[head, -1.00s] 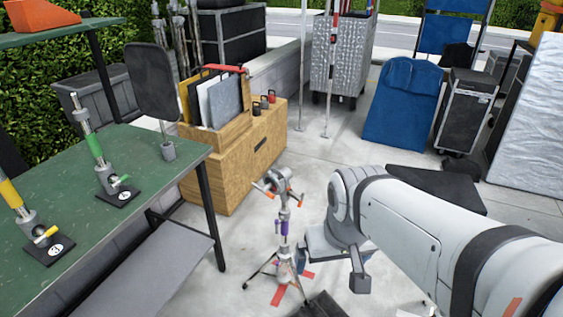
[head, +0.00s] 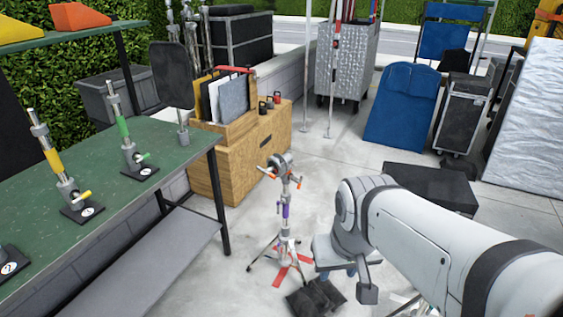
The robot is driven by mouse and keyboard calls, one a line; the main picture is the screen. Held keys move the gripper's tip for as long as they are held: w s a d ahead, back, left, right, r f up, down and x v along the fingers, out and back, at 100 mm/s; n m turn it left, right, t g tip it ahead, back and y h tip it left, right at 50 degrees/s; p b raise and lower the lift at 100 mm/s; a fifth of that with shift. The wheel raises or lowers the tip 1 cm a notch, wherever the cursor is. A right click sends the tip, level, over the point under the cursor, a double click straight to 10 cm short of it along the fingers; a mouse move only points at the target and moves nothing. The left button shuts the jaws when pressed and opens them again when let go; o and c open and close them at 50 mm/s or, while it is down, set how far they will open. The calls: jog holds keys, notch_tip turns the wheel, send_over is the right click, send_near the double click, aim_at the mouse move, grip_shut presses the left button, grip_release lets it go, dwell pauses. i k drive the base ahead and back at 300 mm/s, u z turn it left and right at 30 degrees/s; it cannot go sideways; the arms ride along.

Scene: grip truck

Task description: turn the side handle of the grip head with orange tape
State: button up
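A grip head (head: 280,162) with orange marks or tape sits on top of a light stand (head: 286,230) in the middle of the floor. Small orange-red parts show at its left and right sides; I cannot tell which is the side handle. The stand has a purple band on its column and splayed legs over red floor tape. My gripper (head: 352,272) is low at the end of my white arm, to the right of the stand and apart from the grip head. It is partly hidden by my arm, and its fingers do not show clearly.
A green workbench (head: 130,205) at left holds upright posts with yellow (head: 52,160) and green (head: 124,128) tape. A wooden crate (head: 240,165) stands behind the stand. A black flat box (head: 430,185) lies behind my arm.

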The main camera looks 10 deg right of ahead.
aim_at(298, 181)
jog(key=u, duration=0.3)
jog(key=i, duration=1.25)
jog(key=z, duration=0.6)
